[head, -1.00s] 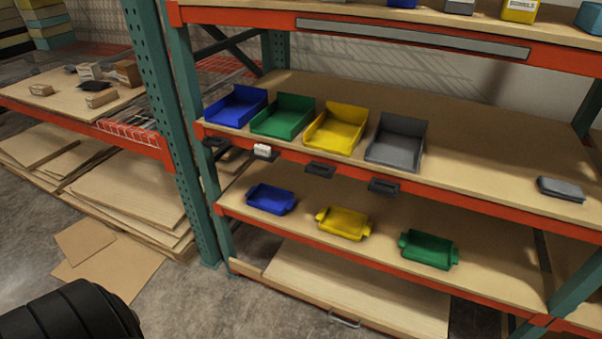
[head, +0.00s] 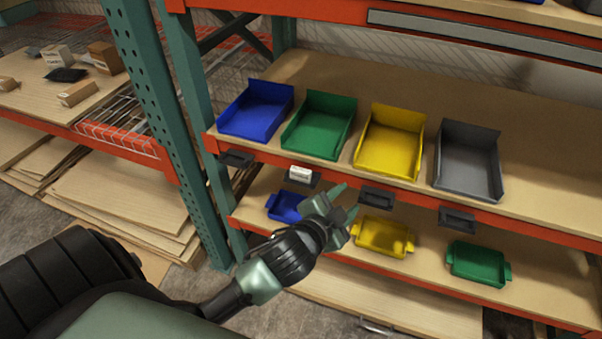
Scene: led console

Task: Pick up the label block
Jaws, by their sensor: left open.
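The label block (head: 300,173), small and white with faint dark print, sits in a black holder on the orange shelf front, below the green bin. My left gripper (head: 345,203) is open and empty. It appears below and to the right of the block in the head view, in front of the lower shelf, with a visible gap between them. Its hand partly covers the lower blue tray. My right gripper is not in view.
Blue (head: 256,110), green (head: 319,126), yellow (head: 391,140) and grey (head: 467,162) bins stand on the shelf above. Other black holders (head: 377,197) line its front edge. Blue (head: 285,206), yellow (head: 383,237) and green (head: 478,263) trays sit below. A green upright (head: 158,120) stands left.

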